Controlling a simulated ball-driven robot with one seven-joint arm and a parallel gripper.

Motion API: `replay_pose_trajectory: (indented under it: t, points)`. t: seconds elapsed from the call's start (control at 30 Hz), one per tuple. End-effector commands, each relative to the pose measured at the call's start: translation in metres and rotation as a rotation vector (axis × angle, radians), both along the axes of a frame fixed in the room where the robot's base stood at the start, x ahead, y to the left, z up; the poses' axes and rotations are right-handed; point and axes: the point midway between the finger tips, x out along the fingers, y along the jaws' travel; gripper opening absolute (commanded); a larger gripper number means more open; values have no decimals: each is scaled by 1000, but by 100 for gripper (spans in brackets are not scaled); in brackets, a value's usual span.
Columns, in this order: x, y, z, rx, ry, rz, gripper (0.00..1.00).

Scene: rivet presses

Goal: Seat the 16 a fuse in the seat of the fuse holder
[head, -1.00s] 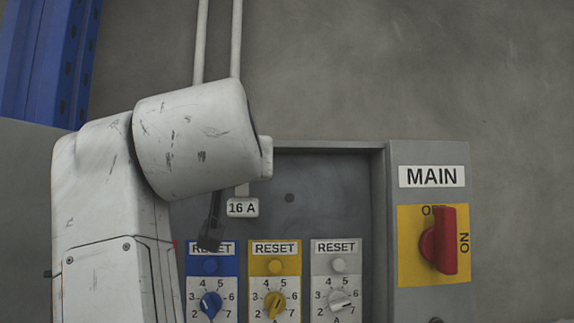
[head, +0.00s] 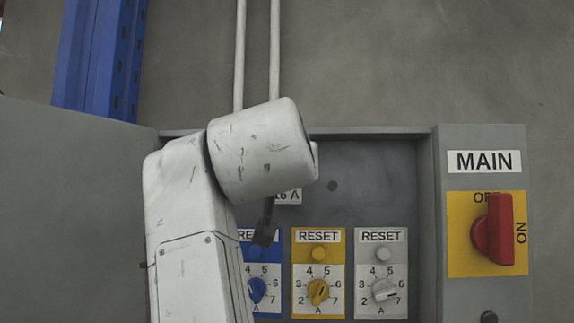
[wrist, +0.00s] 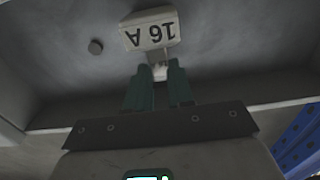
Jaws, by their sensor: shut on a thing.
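In the wrist view my gripper (wrist: 159,70) has its two green fingers close together on a small pale piece, the 16 A fuse (wrist: 158,73). Only the fuse's end shows between the fingers. The white 16 A label (wrist: 150,29) appears upside down just past the fingertips, and part of it shows in the head view (head: 289,196) beside my arm. A small greyish piece, perhaps the fuse holder (wrist: 166,54), shows between label and fingertips. I cannot tell whether the fuse touches it.
The grey cabinet has a raised rim around its recess. Blue, yellow (head: 318,272) and grey (head: 381,272) reset units stand below the label. A red main switch (head: 494,230) juts out at right. The open cabinet door (head: 75,190) is at left.

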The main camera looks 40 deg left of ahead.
Motion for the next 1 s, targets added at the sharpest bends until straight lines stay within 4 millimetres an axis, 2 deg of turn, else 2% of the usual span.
replay_pose_trajectory:
  t: [0.43,0.47,0.7,0.77,1.0]
  points:
    - [0,0,-3,1,-1,0,0]
    - [0,0,-3,1,-1,0,24]
    - [0,0,-3,0,0,0,47]
    - [0,0,-3,0,0,0,52]
    - [-1,0,-3,0,0,0,52]
